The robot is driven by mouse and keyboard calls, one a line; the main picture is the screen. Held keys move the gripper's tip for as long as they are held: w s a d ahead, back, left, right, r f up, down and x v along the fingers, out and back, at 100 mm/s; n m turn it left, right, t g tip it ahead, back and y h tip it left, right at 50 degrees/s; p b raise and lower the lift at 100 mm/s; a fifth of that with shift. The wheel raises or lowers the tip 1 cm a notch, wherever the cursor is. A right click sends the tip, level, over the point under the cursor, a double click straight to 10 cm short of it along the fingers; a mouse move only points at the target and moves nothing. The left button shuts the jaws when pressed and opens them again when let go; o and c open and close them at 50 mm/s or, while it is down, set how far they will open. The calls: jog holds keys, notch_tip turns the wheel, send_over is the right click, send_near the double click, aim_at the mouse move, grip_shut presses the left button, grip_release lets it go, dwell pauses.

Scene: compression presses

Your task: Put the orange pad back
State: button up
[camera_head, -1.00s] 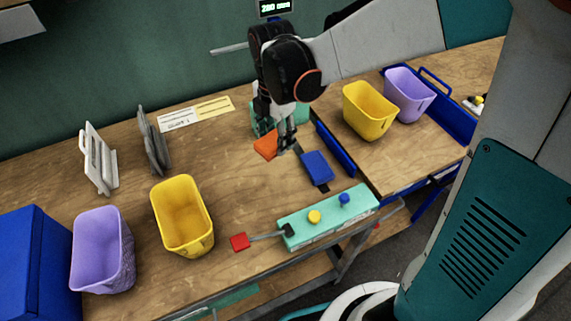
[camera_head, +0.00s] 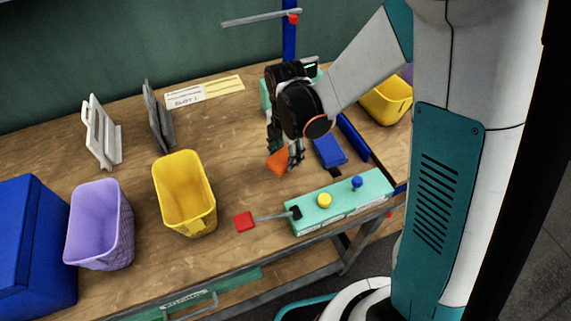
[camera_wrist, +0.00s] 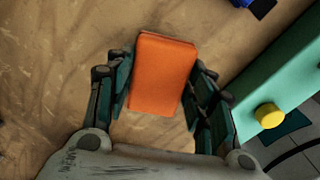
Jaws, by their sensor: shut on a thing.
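The orange pad (camera_head: 278,160) is a flat block held in my gripper (camera_head: 287,165), which is above the wooden bench near its middle. In the wrist view the pad (camera_wrist: 162,75) fills the space between the two fingers of my gripper (camera_wrist: 163,95), which are shut on its sides. From these views I cannot tell how high the pad is above the bench.
A teal control box (camera_head: 340,200) with yellow and blue buttons and a red-ended lever (camera_head: 244,221) lies at the front edge. A blue pad (camera_head: 328,150) is right of my gripper. Yellow (camera_head: 184,215) and purple (camera_head: 98,245) bins stand left. Grey racks (camera_head: 158,118) stand behind.

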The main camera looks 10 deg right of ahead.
aim_at(286, 163)
jog(key=shift+f+b, duration=0.75)
jog(key=shift+f, duration=1.4)
jog(key=shift+f, duration=0.2)
jog(key=o, duration=1.2)
jog(key=shift+r, duration=0.15)
